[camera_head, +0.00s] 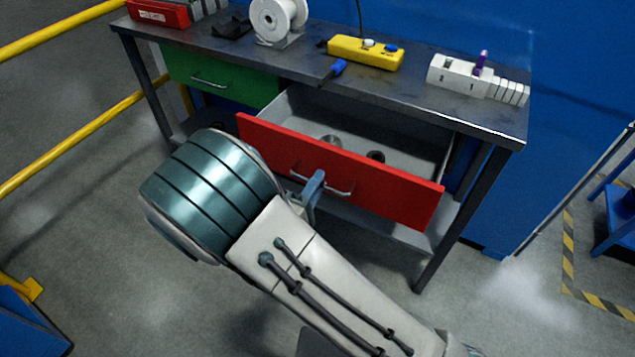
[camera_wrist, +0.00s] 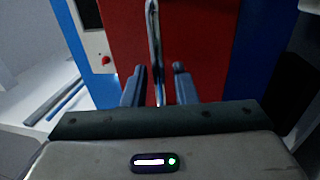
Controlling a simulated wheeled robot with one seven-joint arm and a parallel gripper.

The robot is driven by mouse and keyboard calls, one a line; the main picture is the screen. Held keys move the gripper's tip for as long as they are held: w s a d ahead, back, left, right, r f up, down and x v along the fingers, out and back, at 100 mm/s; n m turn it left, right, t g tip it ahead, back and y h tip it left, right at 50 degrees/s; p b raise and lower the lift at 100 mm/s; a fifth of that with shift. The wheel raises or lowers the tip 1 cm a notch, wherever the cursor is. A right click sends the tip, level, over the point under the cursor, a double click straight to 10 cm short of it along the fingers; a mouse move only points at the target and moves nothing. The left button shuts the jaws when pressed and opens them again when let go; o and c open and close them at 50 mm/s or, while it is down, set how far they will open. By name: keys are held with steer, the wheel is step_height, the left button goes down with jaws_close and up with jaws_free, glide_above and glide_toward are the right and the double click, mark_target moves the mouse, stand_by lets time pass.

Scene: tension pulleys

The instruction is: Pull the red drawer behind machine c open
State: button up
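The red drawer (camera_head: 340,170) under the workbench stands pulled out, with its grey interior showing in the head view. Its red front (camera_wrist: 190,40) fills the middle of the wrist view. The metal handle (camera_wrist: 154,35) on that front lies between the two blue fingers of my gripper (camera_wrist: 160,72), with a gap seen on each side. My gripper is open around the handle. In the head view, a blue finger (camera_head: 313,190) shows at the handle (camera_head: 340,191); the rest of the gripper is hidden behind my arm.
A shut green drawer (camera_head: 218,80) is to the left. The bench top (camera_head: 400,83) bears a white spool (camera_head: 278,18), a yellow control box (camera_head: 365,52) and a white block part (camera_head: 475,77). Two round parts lie in the red drawer. Yellow rails (camera_head: 80,135) stand at left.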

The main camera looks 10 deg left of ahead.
steer(key=v, duration=1.3)
steer(key=shift+r, duration=0.1)
steer(key=w+d+r+m+g+h+p, duration=0.1)
steer(key=d+r+m+g+h+p, duration=0.15)
steer(key=d+r+m+g, duration=0.55)
steer(key=d+r+m+g+h+p, duration=0.15)
steer(key=d+r+g+p, duration=0.25)
steer(key=d+g, duration=0.7)
steer(key=s+d+r+m+t+y+p, duration=0.1)
steer(key=d+r+m+y+p, duration=0.1)
steer(key=d+r+y+p, duration=0.2)
steer(key=s+d+r+m+t+y+p, duration=0.1)
steer(key=d+r+m+y+p, duration=0.1)
steer(key=d+r+y+p, duration=0.2)
step_height(320, 180, up, 7)
steer(key=y, duration=0.3)
steer(key=shift+s+d+m+t, duration=0.15)
steer(key=shift+s+m+t, duration=0.05)
steer(key=shift+m+t, duration=0.2)
